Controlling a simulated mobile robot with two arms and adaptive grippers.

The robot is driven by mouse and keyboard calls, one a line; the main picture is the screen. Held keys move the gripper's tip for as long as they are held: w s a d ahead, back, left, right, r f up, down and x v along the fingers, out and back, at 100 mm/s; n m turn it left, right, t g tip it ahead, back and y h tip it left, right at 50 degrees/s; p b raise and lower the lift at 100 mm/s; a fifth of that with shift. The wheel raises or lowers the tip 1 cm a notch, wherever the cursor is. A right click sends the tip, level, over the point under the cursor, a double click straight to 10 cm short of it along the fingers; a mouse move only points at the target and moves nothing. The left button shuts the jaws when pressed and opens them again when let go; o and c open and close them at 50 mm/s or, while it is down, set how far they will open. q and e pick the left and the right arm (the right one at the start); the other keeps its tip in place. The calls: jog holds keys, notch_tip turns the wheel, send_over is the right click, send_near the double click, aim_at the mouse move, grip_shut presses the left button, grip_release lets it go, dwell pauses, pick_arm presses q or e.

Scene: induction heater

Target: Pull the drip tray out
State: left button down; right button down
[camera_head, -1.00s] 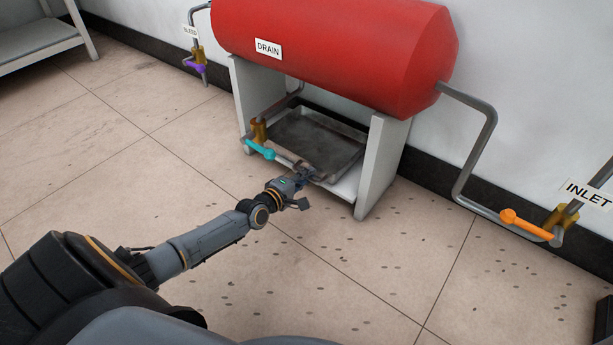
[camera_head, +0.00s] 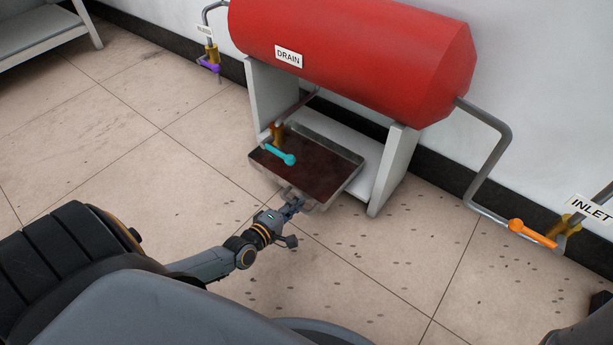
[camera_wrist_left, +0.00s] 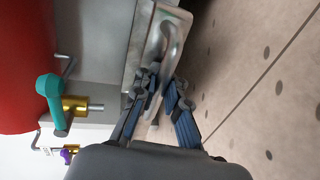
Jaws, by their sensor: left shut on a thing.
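The drip tray (camera_head: 318,174) is a shallow metal pan with a dark reddish-brown inside. In the head view it sticks out from the front of the white stand under the red tank. My left gripper (camera_head: 295,203) is at the tray's front edge. In the left wrist view the left gripper (camera_wrist_left: 162,95) is shut on the tray's curved metal handle (camera_wrist_left: 167,48). The tray's rear part lies between the stand's legs. My right gripper is not in view.
The drain valve with its teal lever (camera_head: 281,155) hangs over the tray. The red tank (camera_head: 350,55) rests on the white stand (camera_head: 393,170). An orange inlet lever (camera_head: 531,233) is at the right. The tiled floor in front is clear.

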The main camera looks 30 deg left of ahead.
pick_arm(q)
jog(key=shift+f+v, duration=0.2)
jog(key=shift+v, duration=1.35)
jog(key=c, duration=1.4)
grip_release()
jog(key=shift+s, duration=0.1)
jog(key=v, duration=1.2)
jog(key=shift+a, duration=0.1)
